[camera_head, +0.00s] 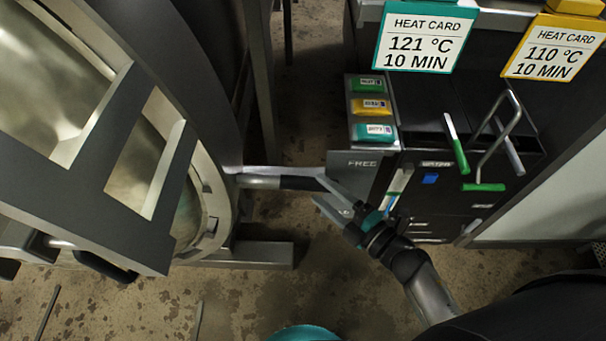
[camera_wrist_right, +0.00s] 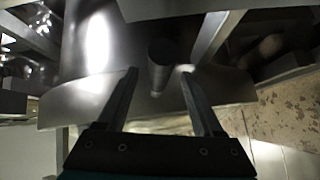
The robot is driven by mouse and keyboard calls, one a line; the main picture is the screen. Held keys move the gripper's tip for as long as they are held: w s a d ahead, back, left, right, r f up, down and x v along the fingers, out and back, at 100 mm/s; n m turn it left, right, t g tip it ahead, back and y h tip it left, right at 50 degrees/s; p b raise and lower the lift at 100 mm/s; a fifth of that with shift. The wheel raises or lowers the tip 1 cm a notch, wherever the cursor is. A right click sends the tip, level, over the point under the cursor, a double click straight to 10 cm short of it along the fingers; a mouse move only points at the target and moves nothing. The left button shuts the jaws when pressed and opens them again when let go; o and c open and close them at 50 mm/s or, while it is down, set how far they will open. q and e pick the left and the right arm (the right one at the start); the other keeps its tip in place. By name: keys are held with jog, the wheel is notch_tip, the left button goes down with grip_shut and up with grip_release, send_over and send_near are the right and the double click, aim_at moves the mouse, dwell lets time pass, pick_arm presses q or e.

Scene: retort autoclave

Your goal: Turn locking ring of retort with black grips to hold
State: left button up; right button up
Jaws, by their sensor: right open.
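The retort stands at the left of the head view with its round locking ring (camera_head: 208,185). A metal lever (camera_head: 258,181) sticks out of the ring to the right and ends in a black grip (camera_head: 298,183). My right gripper (camera_head: 318,189) is open, its fingertips at the outer end of this grip. In the right wrist view the dark round end of the grip (camera_wrist_right: 160,54) shows between and beyond the two open fingers (camera_wrist_right: 159,74). I cannot tell whether they touch it. Another black grip (camera_head: 105,268) shows at the lower left. My left gripper is not in view.
A dark cabinet (camera_head: 440,215) with green-handled levers stands to the right, close to my right gripper. A block of green, yellow and teal buttons (camera_head: 372,107) sits above a "FREE" label. Two heat cards hang at the top right. Stained floor (camera_head: 270,265) lies open below.

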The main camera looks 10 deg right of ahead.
jog(key=x, duration=0.6)
jog(key=shift+w, duration=0.4)
jog(key=shift+a, duration=0.15)
jog(key=shift+c, duration=0.3)
grip_shut()
jog(key=shift+f, duration=0.1)
dwell(0.5)
